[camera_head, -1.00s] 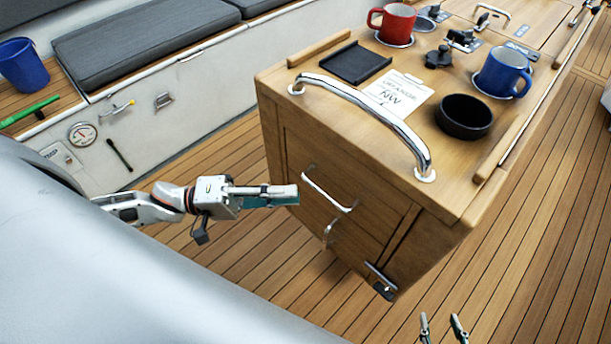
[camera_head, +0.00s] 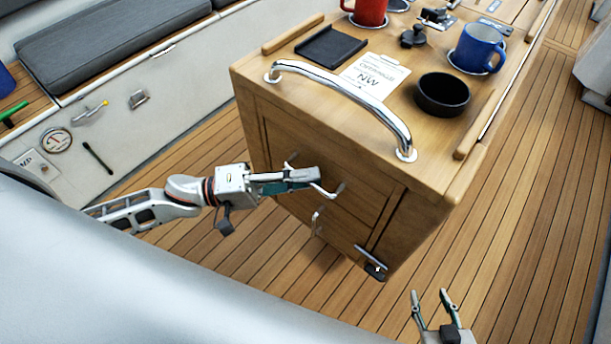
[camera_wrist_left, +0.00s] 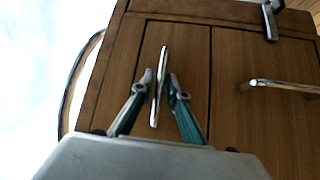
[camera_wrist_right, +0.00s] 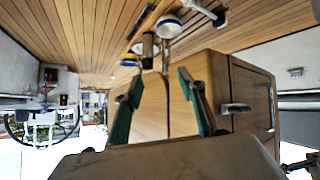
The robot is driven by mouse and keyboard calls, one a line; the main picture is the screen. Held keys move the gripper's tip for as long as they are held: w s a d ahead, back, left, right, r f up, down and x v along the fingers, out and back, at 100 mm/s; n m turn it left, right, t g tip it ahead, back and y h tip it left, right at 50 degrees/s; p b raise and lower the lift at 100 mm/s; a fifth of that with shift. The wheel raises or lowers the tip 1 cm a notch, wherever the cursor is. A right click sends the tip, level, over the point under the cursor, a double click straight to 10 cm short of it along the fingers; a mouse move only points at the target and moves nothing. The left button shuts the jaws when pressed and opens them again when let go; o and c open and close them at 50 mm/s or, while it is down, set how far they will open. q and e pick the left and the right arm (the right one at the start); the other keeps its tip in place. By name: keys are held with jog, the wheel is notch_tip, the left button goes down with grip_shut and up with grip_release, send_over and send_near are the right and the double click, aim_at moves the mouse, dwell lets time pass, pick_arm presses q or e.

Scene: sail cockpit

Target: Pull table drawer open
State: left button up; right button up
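The wooden table (camera_head: 440,185) stands in the middle of the head view. Its upper drawer front (camera_head: 370,190) looks flush with the table's end. The metal bar handle (camera_head: 330,191) on it is partly hidden by my left gripper (camera_head: 316,174). In the left wrist view the handle (camera_wrist_left: 158,90) stands between the two fingertips of my left gripper (camera_wrist_left: 160,82). The fingers are apart; whether one touches the handle I cannot tell. My right gripper (camera_head: 432,297) is open and empty, low in front of the table; it also shows in the right wrist view (camera_wrist_right: 160,80).
A chrome rail (camera_head: 345,90) arches over the table's near top edge. A blue mug (camera_head: 478,47), red mug (camera_head: 370,10) and black bowl (camera_head: 442,93) stand on top. The deck around is clear.

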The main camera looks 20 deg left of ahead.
pick_arm(q)
grip_shut()
pick_arm(e)
jog(key=shift+a, duration=0.1)
pick_arm(q)
jog(key=s+a+p, duration=0.4)
jog(key=s+p, duration=0.1)
jog(key=s, duration=0.7)
jog(key=s+a+p, duration=0.5)
jog(key=s, duration=0.7)
jog(key=shift+s, duration=0.2)
pick_arm(e)
notch_tip(320, 180, up, 10)
jog(key=a, duration=0.1)
jog(key=shift+w+f+y, duration=0.15)
jog(key=shift+w+y, duration=0.15)
jog(key=shift+w, duration=0.05)
jog(key=shift+s+f, duration=0.1)
jog(key=shift+f, duration=0.05)
